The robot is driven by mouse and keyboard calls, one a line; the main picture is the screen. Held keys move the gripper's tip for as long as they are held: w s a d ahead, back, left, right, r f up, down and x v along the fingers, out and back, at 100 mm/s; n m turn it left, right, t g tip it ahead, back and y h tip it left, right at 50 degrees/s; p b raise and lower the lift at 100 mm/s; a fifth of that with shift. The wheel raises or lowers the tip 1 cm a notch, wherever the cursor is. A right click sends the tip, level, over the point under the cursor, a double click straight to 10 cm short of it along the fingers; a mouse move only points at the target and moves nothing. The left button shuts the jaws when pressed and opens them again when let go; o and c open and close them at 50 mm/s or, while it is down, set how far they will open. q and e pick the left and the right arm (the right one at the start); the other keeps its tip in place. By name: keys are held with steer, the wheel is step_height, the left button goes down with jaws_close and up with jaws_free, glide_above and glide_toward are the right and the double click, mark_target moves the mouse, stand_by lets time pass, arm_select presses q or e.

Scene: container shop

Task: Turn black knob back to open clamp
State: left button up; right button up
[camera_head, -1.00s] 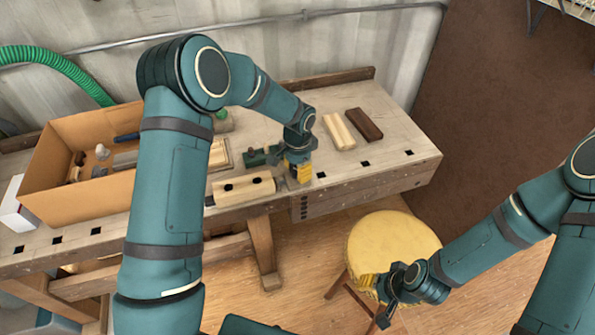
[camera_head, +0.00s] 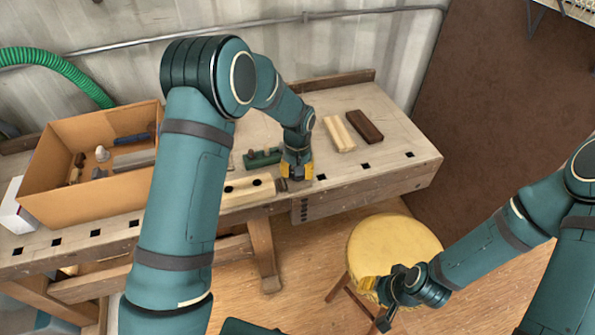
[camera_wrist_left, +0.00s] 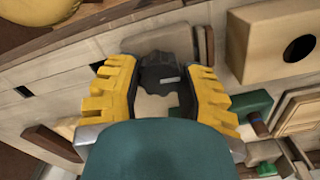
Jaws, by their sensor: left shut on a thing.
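My left gripper (camera_head: 297,172) is at the front edge of the workbench, beside the right end of a pale wooden block with dark holes (camera_head: 247,190). In the left wrist view its yellow fingers (camera_wrist_left: 165,90) stand on both sides of a dark, uneven shape, which looks like the black knob (camera_wrist_left: 152,75). The gripper is shut on it. The knob is mostly hidden in the head view. The holed block also shows in the left wrist view (camera_wrist_left: 255,50). My right gripper (camera_head: 374,299) is open and empty near the yellow stool.
Pale (camera_head: 339,134) and dark brown (camera_head: 364,126) wooden pieces lie to the right. An open cardboard box (camera_head: 60,206) stands at left. A yellow stool (camera_head: 395,245) stands in front.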

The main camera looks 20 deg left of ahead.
arm_select(q)
steer(key=shift+w+n, duration=0.15)
steer(key=shift+n, duration=0.45)
steer(key=shift+r, duration=0.1)
steer(key=o, duration=1.2)
step_height(320, 180, up, 12)
